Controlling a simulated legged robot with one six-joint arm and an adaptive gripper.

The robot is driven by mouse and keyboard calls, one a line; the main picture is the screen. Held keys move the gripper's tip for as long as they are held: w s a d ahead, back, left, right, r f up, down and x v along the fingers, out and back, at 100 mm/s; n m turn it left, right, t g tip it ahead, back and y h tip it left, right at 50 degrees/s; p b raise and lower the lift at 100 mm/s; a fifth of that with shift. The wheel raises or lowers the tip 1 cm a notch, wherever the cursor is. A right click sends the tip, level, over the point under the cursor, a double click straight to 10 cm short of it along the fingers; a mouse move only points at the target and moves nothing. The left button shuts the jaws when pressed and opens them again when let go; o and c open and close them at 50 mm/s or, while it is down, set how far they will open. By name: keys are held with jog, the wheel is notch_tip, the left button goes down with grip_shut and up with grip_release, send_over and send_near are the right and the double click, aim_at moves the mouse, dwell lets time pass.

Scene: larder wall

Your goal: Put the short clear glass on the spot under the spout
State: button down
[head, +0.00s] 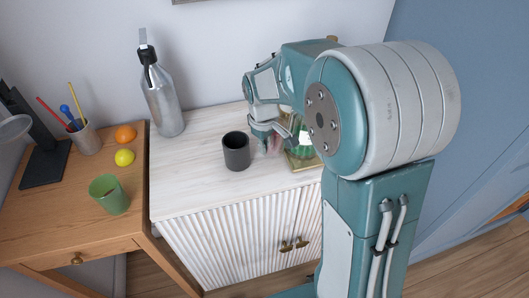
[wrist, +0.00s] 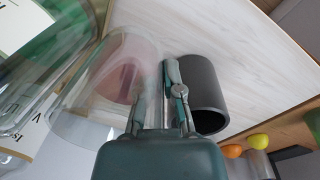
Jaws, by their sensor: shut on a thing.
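The short clear glass (wrist: 88,92) shows large in the wrist view, left of my fingers. My gripper (wrist: 163,92) is shut on its wall near the side facing the dark cup, with one finger seen through or against the glass. In the head view my gripper (head: 268,138) is over the right part of the white cabinet top, and the glass is mostly hidden by it; only a faint pinkish clear patch (head: 273,148) shows. I cannot tell whether the glass touches the cabinet top.
A dark grey cup (head: 236,151) stands close to my gripper. A steel bottle (head: 162,95) stands behind. On the wooden desk are a green cup (head: 109,194), an orange (head: 125,134), a lemon (head: 124,157), a pen holder (head: 86,138) and a black stand (head: 45,165). Greenish glassware (wrist: 35,60) is left.

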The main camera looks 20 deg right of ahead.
jog(key=shift+w+a+f, duration=0.15)
jog(key=shift+w+f, duration=0.55)
jog(key=shift+f, duration=0.15)
jog(key=shift+d+f, duration=0.2)
jog(key=shift+f, duration=1.25)
jog(key=c, duration=0.8)
grip_release()
jog(key=shift+a+f, duration=0.1)
jog(key=shift+f, duration=0.05)
